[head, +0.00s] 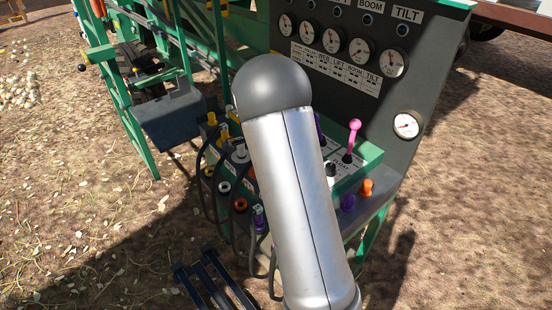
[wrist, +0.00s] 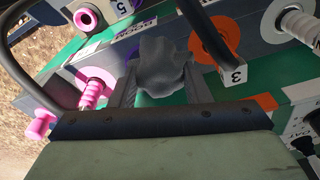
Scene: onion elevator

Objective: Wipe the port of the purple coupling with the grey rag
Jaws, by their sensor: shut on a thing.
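In the wrist view my gripper (wrist: 163,88) is shut on the grey rag (wrist: 165,62), which bulges out beyond the fingertips as a crumpled lump. Purple (wrist: 147,28) shows just past the rag, and a little more shows between the fingers. This looks like part of the purple coupling, but the rag hides most of it, including its port. I cannot tell whether the rag touches the port. In the head view my arm covers the gripper and the rag. A purple-marked coupling (head: 259,218) shows there just left of my arm.
In the wrist view a pink coupling (wrist: 92,92) is at left and an orange ring (wrist: 212,40) with a "3" tag is close at right. A dark hose (wrist: 30,70) curves at left. In the head view the gauge panel (head: 350,75) stands behind my arm, with a pink lever (head: 353,130).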

